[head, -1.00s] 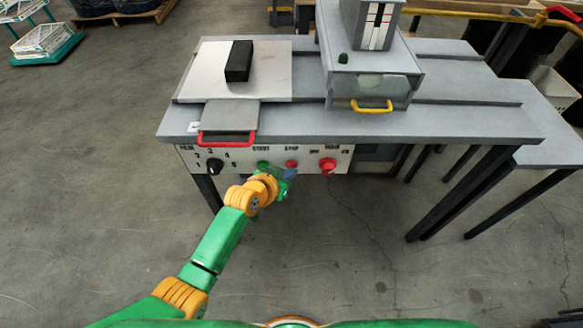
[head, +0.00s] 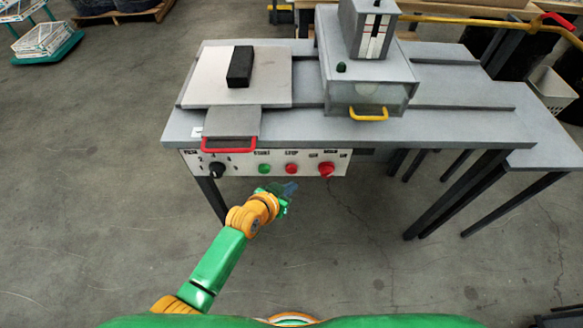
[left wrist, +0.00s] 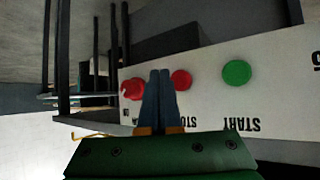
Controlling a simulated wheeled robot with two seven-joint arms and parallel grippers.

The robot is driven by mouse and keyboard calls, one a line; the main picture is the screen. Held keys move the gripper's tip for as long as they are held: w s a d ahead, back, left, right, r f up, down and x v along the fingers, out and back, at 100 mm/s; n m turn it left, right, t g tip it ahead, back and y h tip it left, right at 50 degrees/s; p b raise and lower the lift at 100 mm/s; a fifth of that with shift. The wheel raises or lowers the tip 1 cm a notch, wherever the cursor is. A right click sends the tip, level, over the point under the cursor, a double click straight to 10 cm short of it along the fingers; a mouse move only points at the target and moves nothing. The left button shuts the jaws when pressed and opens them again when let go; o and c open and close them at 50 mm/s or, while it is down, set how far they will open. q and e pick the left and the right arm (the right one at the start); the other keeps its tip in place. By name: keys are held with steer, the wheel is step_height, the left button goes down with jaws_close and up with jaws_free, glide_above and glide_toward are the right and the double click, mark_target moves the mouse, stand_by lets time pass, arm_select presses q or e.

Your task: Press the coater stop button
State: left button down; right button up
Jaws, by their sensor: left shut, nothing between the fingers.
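The red stop button (head: 291,169) is on the white control panel (head: 232,164) under the table's front edge, between the green start button (head: 264,169) and a larger red knob (head: 326,169). My left gripper (head: 291,187) is shut and empty, just below the stop button in the head view and apart from the panel. In the left wrist view the panel is upside down. The shut fingertips (left wrist: 160,72) appear between the stop button (left wrist: 181,79) and the larger red knob (left wrist: 132,89), overlapping neither's centre. The start button (left wrist: 236,73) is further right. My right gripper is not in view.
The coater housing (head: 368,68) with a yellow handle stands on the table (head: 440,122). A black block (head: 240,66) lies on a pale plate, with a red handle (head: 228,150) in front. A black selector knob (head: 217,170) is at the panel's left. Floor in front is clear.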

arm_select(q)
steer(key=s+p, duration=0.1)
steer(key=s, duration=0.2)
steer(key=shift+s+r+p, duration=0.1)
steer(key=shift+p, duration=0.25)
stand_by(0.4)
steer(key=s+a+f+n+g+y, duration=0.1)
steer(key=s+a+f+g+y, duration=0.1)
steer(key=s+a+f, duration=0.45)
steer(key=s+a+f+n+g+y, duration=0.15)
steer(key=s+a+f, duration=0.25)
steer(key=s+f, duration=0.55)
steer(key=s+a+f+g+y, duration=0.1)
steer(key=s+a+f+g, duration=0.1)
steer(key=s, duration=0.7)
steer(key=s+a+f+n+g+y, duration=0.1)
steer(key=s+a+f+g, duration=0.1)
steer(key=s+a+f, duration=0.2)
steer(key=s+a, duration=0.2)
steer(key=s, duration=0.2)
steer(key=shift+s+f+g, duration=0.35)
steer(key=shift+s, duration=0.05)
steer(key=shift+d, duration=0.1)
